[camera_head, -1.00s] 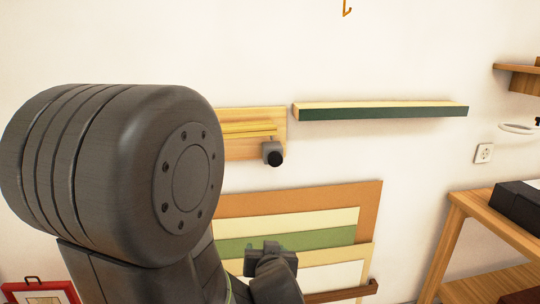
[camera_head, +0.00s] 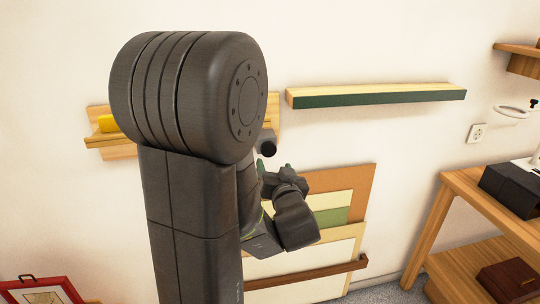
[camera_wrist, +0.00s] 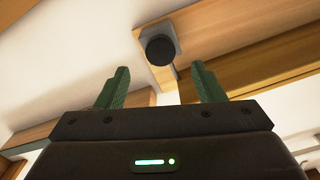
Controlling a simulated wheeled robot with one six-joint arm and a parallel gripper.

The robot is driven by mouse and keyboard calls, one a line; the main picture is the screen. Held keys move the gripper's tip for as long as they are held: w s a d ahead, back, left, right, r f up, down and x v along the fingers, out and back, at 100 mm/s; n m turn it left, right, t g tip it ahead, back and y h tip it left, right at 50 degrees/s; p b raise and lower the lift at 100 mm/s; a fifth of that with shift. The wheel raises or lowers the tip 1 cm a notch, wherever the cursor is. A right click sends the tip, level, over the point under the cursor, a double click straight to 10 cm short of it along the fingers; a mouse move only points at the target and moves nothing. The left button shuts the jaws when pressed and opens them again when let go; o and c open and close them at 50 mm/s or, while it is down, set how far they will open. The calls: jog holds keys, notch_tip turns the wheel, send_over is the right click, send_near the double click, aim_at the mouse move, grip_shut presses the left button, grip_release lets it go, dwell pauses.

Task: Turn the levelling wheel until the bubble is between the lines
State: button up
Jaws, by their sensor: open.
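The levelling wheel looks to be the black round knob (camera_head: 268,148) on a grey mount at the right end of a wooden wall shelf (camera_head: 104,139). My arm hides most of that shelf. In the wrist view the knob (camera_wrist: 158,51) lies ahead, in line with the space between the fingers. My gripper (camera_head: 274,168) is open and empty just below the knob. Its two green fingertips (camera_wrist: 160,82) are apart and do not appear to touch the knob. A yellow piece (camera_head: 109,123) shows at the shelf's left; I see no bubble or lines.
A green-fronted ledge (camera_head: 375,96) is on the wall to the right. Coloured boards (camera_head: 350,185) lean on the wall below my gripper, behind a brown rail (camera_head: 305,277). A wooden table (camera_head: 455,185) stands right; a red frame (camera_head: 42,290) is at lower left.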

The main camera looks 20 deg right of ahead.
aim_at(269, 152)
jog(key=x, duration=0.7)
jog(key=c, duration=1)
